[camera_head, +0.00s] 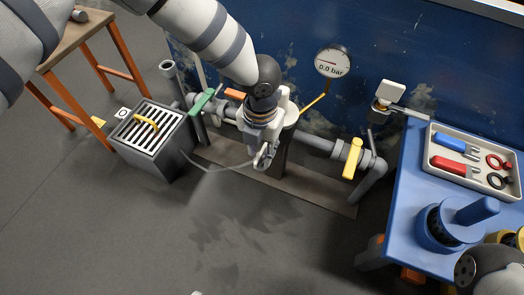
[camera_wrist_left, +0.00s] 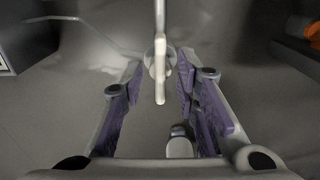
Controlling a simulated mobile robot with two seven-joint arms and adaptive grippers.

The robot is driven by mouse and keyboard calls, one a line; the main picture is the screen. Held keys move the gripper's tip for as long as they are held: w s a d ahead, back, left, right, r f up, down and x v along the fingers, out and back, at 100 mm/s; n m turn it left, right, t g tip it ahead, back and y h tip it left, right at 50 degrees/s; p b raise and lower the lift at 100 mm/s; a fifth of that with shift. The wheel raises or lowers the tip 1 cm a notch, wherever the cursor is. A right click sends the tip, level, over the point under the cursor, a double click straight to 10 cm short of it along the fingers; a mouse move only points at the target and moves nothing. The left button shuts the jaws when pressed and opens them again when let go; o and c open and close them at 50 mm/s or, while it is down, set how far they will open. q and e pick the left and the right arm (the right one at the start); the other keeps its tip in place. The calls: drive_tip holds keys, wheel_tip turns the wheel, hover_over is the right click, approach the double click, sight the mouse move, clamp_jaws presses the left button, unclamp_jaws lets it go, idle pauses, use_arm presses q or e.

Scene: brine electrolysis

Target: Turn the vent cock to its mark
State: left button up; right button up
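My left gripper (camera_head: 264,158) reaches down over the pipework in the head view, and its body hides the fitting beneath it. In the left wrist view my left gripper (camera_wrist_left: 158,98) is open, with one purple-padded finger on each side of a pale lever. This lever (camera_wrist_left: 160,80) has a round hub and looks like the vent cock's handle. It stands between the fingers with visible gaps on both sides. I cannot make out its mark. My right gripper's fingers do not show; a dark arm joint of mine is at the lower right corner of the head view.
A pressure gauge (camera_head: 332,62) reads 0.0 bar. A green lever (camera_head: 202,101) and a yellow lever (camera_head: 352,158) sit on the pipe. A grated box (camera_head: 181,157) stands left. A blue table (camera_head: 402,190) with a tool tray (camera_head: 430,158) stands right. Pale haze hangs above the floor.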

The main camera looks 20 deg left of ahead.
use_arm(q)
drive_tip(key=shift+f, duration=0.15)
clamp_jaws()
drive_tip(key=shift+m, duration=0.4)
drive_tip(key=shift+m+p, duration=0.65)
drive_tip(key=shift+m, duration=0.45)
drive_tip(key=m, duration=0.3)
drive_tip(key=shift+m+p, duration=0.3)
drive_tip(key=shift+p, duration=0.1)
drive_tip(key=m, duration=1.1)
drive_tip(key=shift+m, duration=0.3)
